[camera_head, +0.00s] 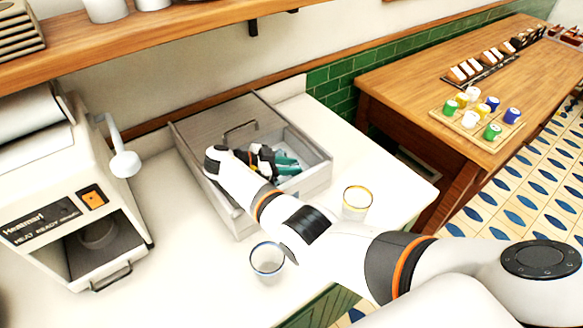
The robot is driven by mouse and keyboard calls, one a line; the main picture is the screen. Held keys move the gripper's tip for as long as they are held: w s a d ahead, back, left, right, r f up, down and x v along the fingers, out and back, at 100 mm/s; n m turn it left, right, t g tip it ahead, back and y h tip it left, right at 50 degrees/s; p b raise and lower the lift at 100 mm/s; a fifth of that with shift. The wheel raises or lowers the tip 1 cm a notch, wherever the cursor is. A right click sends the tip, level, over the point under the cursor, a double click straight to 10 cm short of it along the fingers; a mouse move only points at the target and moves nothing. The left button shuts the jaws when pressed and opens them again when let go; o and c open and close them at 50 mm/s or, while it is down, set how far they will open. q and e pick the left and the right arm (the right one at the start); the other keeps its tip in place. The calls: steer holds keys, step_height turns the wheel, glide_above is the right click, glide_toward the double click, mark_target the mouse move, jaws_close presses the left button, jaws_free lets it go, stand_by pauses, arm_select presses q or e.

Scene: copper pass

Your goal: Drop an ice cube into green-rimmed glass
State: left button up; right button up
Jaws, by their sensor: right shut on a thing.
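No green-rimmed glass shows clearly. A blue-rimmed glass (267,262) stands at the front of the counter, and a yellow-rimmed glass (357,205) stands right of the bin. My left gripper is out of view.
A white machine (60,190) stands at the left under a wooden shelf (150,45). A wooden table (410,82) at the right holds a tray (452,122) of coloured cups. My forearm covers part of the counter's right front. The counter's left front is clear.

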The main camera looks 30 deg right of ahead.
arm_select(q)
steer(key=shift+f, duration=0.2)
arm_select(e)
step_height(320, 180, up, 10)
steer(key=shift+d+f, duration=0.1)
stand_by(0.3)
